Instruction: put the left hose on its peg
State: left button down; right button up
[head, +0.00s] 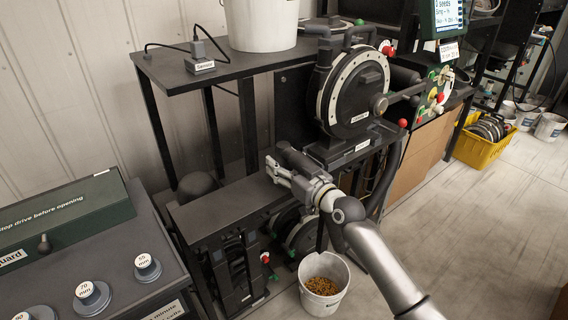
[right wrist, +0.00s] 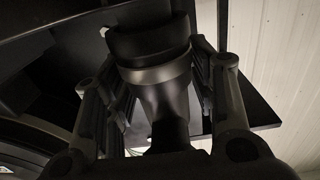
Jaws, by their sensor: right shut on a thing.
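My right gripper (head: 277,170) is above the dark bench in the middle of the head view. It is shut on a dark hose end (head: 296,157). In the right wrist view the hose (right wrist: 165,95) lies between the two fingers, with a wide black cuff and a lighter grey band. The hose end is off the bench, in front of the seed meter (head: 352,92). I cannot pick out the peg for it in either view. My left gripper is not in view.
A white bucket of seed (head: 324,283) stands on the floor below my right arm. A green box (head: 65,222) and a knobbed panel are at the left.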

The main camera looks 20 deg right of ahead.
jog(key=shift+f+b, duration=0.4)
jog(key=shift+f, duration=0.05)
jog(key=o, duration=1.3)
jog(key=shift+f, duration=0.1)
jog(key=v, duration=1.2)
